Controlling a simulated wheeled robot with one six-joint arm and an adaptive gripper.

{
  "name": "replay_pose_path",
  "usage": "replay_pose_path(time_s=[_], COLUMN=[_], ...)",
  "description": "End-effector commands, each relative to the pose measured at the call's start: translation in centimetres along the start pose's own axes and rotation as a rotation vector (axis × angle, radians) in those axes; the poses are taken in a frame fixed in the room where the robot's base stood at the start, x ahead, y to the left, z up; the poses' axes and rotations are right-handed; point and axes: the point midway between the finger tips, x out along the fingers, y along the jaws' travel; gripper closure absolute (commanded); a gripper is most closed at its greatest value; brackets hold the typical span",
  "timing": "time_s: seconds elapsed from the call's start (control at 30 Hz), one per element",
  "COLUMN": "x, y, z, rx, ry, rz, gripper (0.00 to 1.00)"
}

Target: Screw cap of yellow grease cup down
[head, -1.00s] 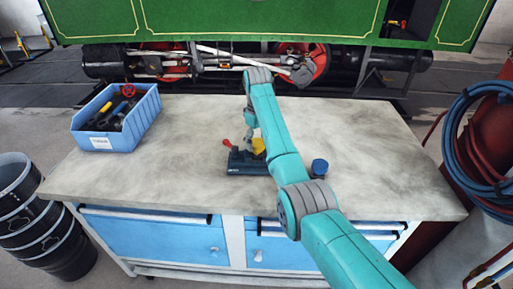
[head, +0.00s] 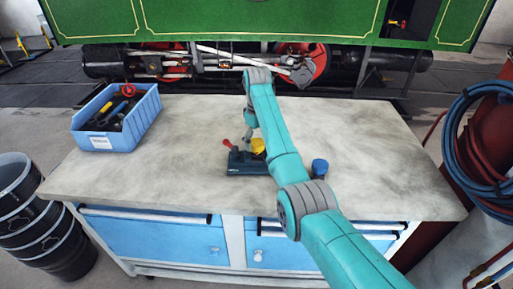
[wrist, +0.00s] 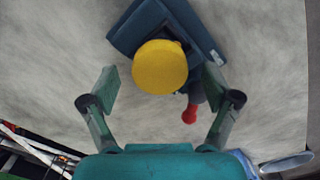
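The yellow grease cup cap (wrist: 159,67) is a round disc seen from above in the wrist view. It sits on a dark blue block (wrist: 196,28), and a red-tipped lever (wrist: 189,114) sticks out beside it. In the head view the yellow cap (head: 258,146) shows partly behind my arm, on the dark base (head: 243,165) on the bench. My gripper (wrist: 160,88) is open, with one finger on either side of the cap and visible gaps between fingers and cap. Its height above the cap is hard to judge. The threads below the cap are hidden.
A blue bin of tools (head: 117,117) stands at the bench's left. A small blue-topped pot (head: 320,168) stands right of my arm. The grey bench top (head: 385,150) is largely clear.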

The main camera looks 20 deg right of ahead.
Motion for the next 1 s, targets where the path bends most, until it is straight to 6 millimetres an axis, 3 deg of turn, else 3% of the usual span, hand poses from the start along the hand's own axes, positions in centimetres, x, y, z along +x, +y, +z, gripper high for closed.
replay_pose_path(time_s=[0.13, 0.2, 0.63, 1.0], x=[0.0, 0.0, -0.3, -2.3], y=[0.0, 0.0, 0.0, 0.0], z=[0.0, 0.0, 0.0, 0.0], rx=[0.0, 0.0, 0.0, 0.0], ry=[0.0, 0.0, 0.001, 0.001], rz=[0.0, 0.0, 0.001, 0.001], gripper=[0.12, 0.03, 0.03, 0.03])
